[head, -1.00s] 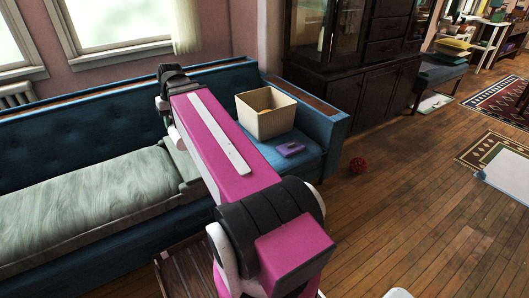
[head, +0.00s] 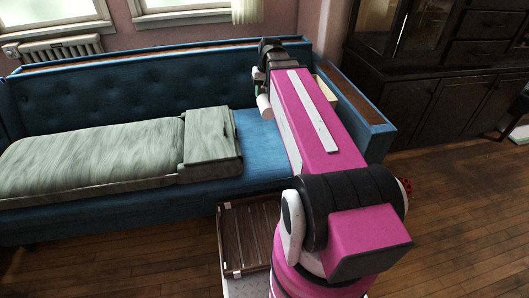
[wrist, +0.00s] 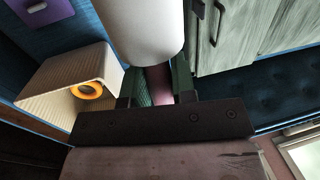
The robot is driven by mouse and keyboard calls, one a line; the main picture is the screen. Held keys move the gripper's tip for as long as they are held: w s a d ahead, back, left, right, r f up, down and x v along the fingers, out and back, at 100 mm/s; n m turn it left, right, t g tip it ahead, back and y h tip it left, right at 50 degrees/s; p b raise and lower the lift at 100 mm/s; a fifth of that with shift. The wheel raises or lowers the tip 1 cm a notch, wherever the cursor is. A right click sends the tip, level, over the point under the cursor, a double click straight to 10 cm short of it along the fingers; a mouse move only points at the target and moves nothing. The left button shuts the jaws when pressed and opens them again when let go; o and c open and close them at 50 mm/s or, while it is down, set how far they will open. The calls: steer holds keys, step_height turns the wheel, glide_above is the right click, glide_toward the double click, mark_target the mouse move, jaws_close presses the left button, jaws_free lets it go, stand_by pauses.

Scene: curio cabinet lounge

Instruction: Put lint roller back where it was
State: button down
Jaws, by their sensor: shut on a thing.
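The lint roller has a white roll that fills the top middle of the wrist view (wrist: 140,28). Its handle sits between the two dark green fingers of my gripper (wrist: 158,92), which is shut on it. In the head view, the pale roll (head: 264,106) hangs below the end of my arm, above the blue sofa seat. My gripper's fingers are too small to make out there. The roll appears in the air, with the gripper above the sofa near its right end.
A cream box (wrist: 60,72) with an orange ring (wrist: 87,90) inside stands beside the gripper; my arm mostly hides it in the head view. A purple object (wrist: 42,10) lies near it. A grey-green cushioned piece (head: 90,155) covers the sofa's left. Blue seat (head: 262,150) shows bare.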

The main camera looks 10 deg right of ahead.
steer(key=shift+w+a+f, duration=0.1)
steer(key=shift+w+f, duration=1.55)
steer(key=shift+f, duration=3.5)
steer(key=shift+w+d+f, duration=0.1)
steer(key=shift+w+f, duration=1.55)
steer(key=shift+f, duration=3.45)
steer(key=shift+w+a+f, duration=0.1)
steer(key=shift+w+f, duration=1.55)
steer(key=shift+f, duration=3.5)
steer(key=shift+f, duration=0.15)
steer(key=c, duration=0.9)
jaws_free()
steer(key=shift+c, duration=0.2)
